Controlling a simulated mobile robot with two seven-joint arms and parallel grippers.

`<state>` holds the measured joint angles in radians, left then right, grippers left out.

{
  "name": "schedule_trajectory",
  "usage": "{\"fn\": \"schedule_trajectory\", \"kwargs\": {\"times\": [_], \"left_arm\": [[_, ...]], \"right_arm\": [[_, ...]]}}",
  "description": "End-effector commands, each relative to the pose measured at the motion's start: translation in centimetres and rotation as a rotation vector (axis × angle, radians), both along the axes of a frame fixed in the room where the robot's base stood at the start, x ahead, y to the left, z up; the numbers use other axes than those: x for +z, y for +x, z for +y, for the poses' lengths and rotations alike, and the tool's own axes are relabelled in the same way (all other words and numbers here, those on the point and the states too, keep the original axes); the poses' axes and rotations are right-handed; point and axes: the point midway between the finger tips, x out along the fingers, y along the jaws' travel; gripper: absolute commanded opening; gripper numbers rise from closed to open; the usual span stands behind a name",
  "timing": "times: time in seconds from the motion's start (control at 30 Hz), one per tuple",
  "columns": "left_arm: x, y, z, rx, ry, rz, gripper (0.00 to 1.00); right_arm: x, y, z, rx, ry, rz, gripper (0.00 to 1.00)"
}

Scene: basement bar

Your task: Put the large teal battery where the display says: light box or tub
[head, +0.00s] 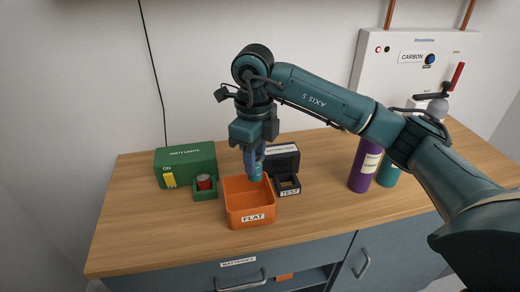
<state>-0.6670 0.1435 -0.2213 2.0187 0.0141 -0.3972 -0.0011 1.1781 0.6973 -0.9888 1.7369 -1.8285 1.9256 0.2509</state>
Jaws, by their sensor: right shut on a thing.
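My right gripper (254,158) points down, shut on the teal battery (257,172), over the back part of the orange tub (249,200) labelled FLAT. The fingers partly hide the battery, and I cannot tell whether it touches the tub. The green light box (186,163) labelled PARTY LIGHTS stands to the left, with a yellow switch by the word ON. Its small green holder (206,194) has a red-sided battery (204,183) in it. A dark tester (283,158) stands behind, partly hidden by my gripper; its display is unreadable. Its TEST cradle (288,185) looks empty. My left gripper is out of view.
The wooden counter (135,225) is clear at the front left. Below is a drawer (205,280) labelled BATTERIES.

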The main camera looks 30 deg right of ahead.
Motion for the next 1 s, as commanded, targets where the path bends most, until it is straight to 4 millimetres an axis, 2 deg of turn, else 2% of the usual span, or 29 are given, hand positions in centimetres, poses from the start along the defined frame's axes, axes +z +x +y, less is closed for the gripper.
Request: {"fn": "schedule_trajectory", "kwargs": {"times": [0.03, 0.3, 0.67, 0.7, 1.0], "left_arm": [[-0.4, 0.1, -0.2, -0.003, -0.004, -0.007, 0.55], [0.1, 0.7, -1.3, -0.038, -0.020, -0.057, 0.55], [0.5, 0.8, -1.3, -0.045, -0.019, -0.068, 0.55], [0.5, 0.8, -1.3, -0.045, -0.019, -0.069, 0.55], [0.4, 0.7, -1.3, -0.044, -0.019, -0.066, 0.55]], "right_arm": [[-1.0, 0.0, 0.0, 0.001, 0.001, 0.001, 0.00], [-4.0, 0.0, 0.0, 0.001, 0.001, -0.001, 0.00], [-4.3, 0.0, 0.0, 0.001, 0.001, -0.001, 0.00], [-4.3, 0.0, 0.0, 0.001, 0.001, -0.001, 0.33], [-4.3, 0.0, 0.0, 0.001, 0.001, -0.001, 0.55]]}}
